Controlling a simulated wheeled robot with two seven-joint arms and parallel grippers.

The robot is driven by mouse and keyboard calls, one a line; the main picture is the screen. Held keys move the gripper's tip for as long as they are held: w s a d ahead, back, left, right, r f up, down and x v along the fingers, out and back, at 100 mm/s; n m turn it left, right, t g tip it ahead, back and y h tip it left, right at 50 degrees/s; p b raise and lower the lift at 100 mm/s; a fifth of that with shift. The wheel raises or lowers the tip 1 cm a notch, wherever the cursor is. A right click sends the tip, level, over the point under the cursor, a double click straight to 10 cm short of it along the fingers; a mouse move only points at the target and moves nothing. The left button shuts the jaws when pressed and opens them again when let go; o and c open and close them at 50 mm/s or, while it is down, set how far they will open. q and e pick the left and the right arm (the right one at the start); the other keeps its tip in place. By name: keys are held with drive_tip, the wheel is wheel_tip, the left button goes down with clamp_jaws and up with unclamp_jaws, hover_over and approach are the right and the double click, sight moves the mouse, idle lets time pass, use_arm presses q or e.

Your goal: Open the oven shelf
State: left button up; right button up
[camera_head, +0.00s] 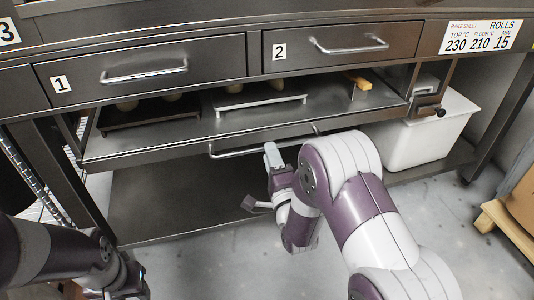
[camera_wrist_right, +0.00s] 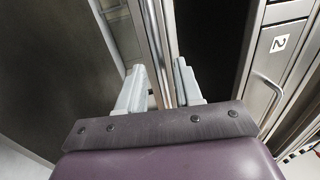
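The oven shelf (camera_head: 225,125) is a dark metal slab under drawers 1 and 2, with a bar handle (camera_head: 232,153) along its front edge. Its top shows, but I cannot tell how far out it stands. My right gripper (camera_head: 272,158) is at the handle, partly hidden by my own arm. In the right wrist view, its two pale fingers (camera_wrist_right: 158,88) are apart, one on each side of a metal bar (camera_wrist_right: 160,45). Gaps seem to show beside the bar. My left gripper (camera_head: 128,282) is low at the left, dark and unclear.
A dark tray (camera_head: 150,115) and a lighter tray (camera_head: 258,100) with pale rolls sit on the shelf, with a wooden-handled tool (camera_head: 358,81) to the right. A white bin (camera_head: 420,140) stands at right. A wooden pallet (camera_head: 505,225) lies at far right. The floor in front is clear.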

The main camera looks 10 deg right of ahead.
drive_tip(key=shift+w+r+b, duration=0.15)
drive_tip(key=shift+w+r, duration=0.05)
drive_tip(key=shift+w, duration=0.65)
drive_tip(key=shift+w+r+b, duration=0.15)
drive_tip(key=shift+w, duration=0.65)
clamp_jaws()
drive_tip(key=shift+s, duration=0.15)
